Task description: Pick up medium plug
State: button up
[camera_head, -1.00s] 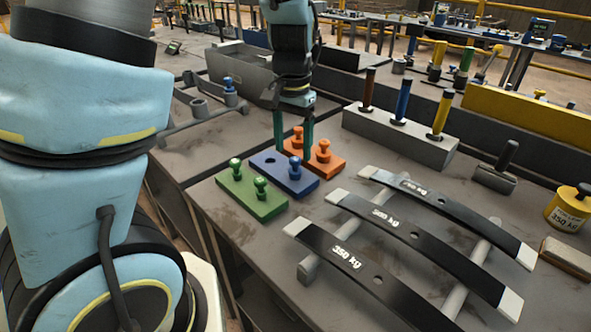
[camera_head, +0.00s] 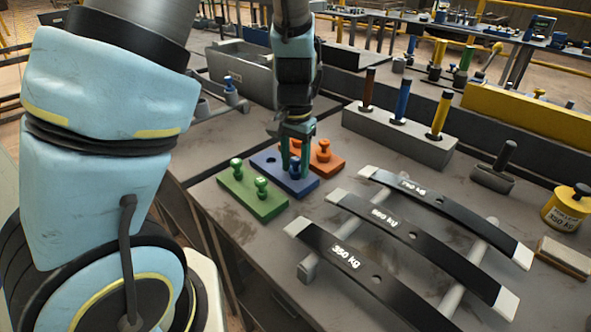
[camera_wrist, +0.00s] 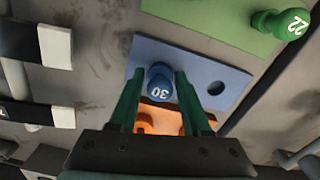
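The blue plug (camera_head: 294,170) stands upright in the blue block (camera_head: 268,164), beside an empty hole. In the wrist view the blue plug (camera_wrist: 160,85) is marked 30, and the blue block (camera_wrist: 215,72) lies around it. My gripper (camera_head: 295,168) is down over the block, with its green fingers on either side of the plug. The wrist view shows my gripper (camera_wrist: 160,78) open, with narrow gaps between the plug and both fingers. In the head view the fingers partly hide the plug.
A green block (camera_head: 243,196) with two green plugs stands close on the left. An orange block (camera_head: 334,160) with orange plugs is just behind on the right. Curved black springs (camera_head: 370,275) lie on a rack in front. A grey holder (camera_head: 425,147) bears colored handles.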

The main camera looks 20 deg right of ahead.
grip_shut()
jog(key=shift+r, duration=0.1)
